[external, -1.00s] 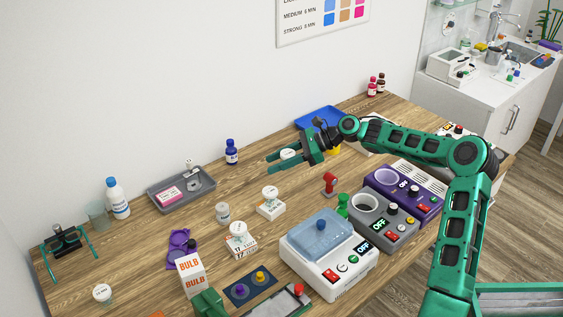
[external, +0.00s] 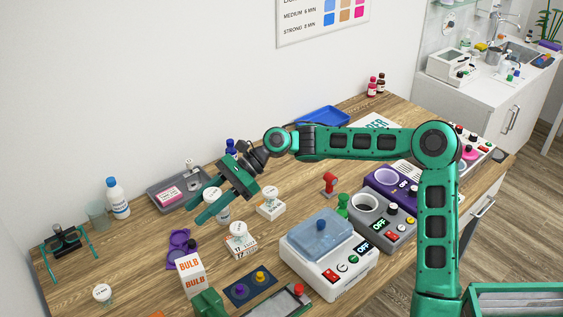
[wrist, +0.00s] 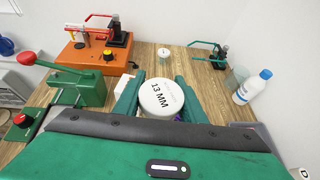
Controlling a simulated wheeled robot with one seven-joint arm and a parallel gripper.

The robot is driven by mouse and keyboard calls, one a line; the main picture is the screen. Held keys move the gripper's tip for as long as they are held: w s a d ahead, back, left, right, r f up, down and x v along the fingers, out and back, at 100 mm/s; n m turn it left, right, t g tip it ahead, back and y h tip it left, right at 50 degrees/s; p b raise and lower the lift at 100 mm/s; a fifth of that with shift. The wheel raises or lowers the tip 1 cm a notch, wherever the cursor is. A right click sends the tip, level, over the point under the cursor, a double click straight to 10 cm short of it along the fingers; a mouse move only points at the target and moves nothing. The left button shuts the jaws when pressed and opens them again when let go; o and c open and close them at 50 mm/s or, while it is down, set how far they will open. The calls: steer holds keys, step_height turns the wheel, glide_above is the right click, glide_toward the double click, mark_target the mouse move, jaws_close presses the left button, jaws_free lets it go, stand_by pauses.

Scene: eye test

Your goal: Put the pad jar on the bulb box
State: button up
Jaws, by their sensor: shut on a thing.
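My gripper (external: 203,206) is shut on a white-lidded jar (external: 212,193) and holds it above the bench. In the wrist view the jar's lid (wrist: 162,97) reads "13 MM" and sits between the two fingers. I take it as the pad jar; no other name on it is readable. The bulb box (external: 191,276) is white with orange "BULB" print and stands upright at the front, below my gripper in the picture. Its visible top looks bare. In the wrist view a white box part (wrist: 96,92) shows left of the left finger, its print unreadable.
A grey tray (external: 160,205) lies near the wall.

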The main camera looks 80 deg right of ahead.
steer(key=a+r+n+g+y, duration=0.3)
steer(key=a+n+g, duration=0.15)
steer(key=a, duration=1.95)
steer(key=w+d+f, duration=0.4)
steer(key=d+f, duration=0.6)
steer(key=shift+d+f, duration=0.35)
steer(key=o, duration=1.1)
steer(key=shift+f, duration=0.1)
steer(key=shift+c, duration=0.2)
steer(key=v, duration=1.2)
steer(key=shift+s, duration=0.15)
